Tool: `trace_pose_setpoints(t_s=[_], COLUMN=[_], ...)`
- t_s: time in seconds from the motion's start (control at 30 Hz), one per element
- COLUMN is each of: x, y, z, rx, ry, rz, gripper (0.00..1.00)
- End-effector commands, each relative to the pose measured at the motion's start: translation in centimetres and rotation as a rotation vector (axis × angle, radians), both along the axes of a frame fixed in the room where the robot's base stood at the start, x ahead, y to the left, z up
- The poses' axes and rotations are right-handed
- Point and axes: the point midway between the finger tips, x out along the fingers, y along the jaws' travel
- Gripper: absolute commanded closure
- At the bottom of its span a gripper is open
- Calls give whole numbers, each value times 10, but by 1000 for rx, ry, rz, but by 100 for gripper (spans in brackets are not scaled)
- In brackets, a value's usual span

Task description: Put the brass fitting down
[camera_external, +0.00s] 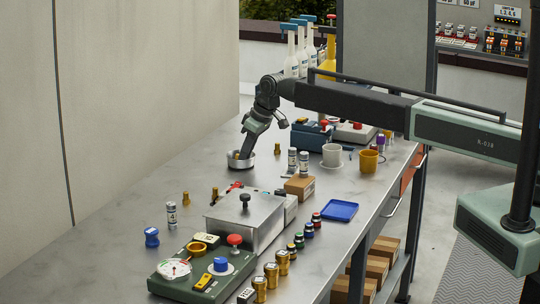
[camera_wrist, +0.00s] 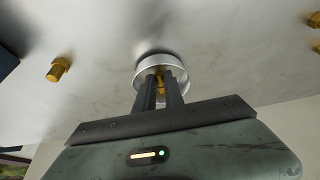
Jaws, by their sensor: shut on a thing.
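My gripper (camera_external: 238,156) points down into a small round metal dish (camera_external: 250,162) near the back of the workbench. In the wrist view the two dark fingers (camera_wrist: 160,84) reach over the near rim of the dish (camera_wrist: 181,69). They are shut on a brass fitting (camera_wrist: 159,77), which shows between the fingertips inside the dish. Whether the fitting touches the dish bottom is hard to see.
Another brass piece (camera_wrist: 59,69) lies left of the dish in the wrist view. In the external view, a brass piece (camera_external: 277,149) stands right of the dish. White canisters (camera_external: 304,163), a white cup (camera_external: 332,155) and a yellow mug (camera_external: 368,162) stand further right. A blue tray (camera_external: 340,211) lies nearer the front.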

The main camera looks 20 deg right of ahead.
Motion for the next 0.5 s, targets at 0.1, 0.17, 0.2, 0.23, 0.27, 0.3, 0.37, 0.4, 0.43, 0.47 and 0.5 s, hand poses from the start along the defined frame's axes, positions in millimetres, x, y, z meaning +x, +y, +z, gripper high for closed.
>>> trace_pose_setpoints(t_s=[0.1,0.17,0.2,0.23,0.27,0.3,0.37,0.4,0.43,0.47,0.5], x=[0,0,0,0,0,0,0,0,0,0,0], y=[0,0,0,0,0,0,0,0,0,0,0], z=[0,0,0,0,0,0,0,0,0,0,0], rx=[0,0,0,0,0,0,0,0,0,0,0], ry=[0,0,0,0,0,0,0,0,0,0,0], rz=[0,0,0,0,0,0,0,0,0,0,0], gripper=[100,100,100,84,76,65,61,61,61,61,61])
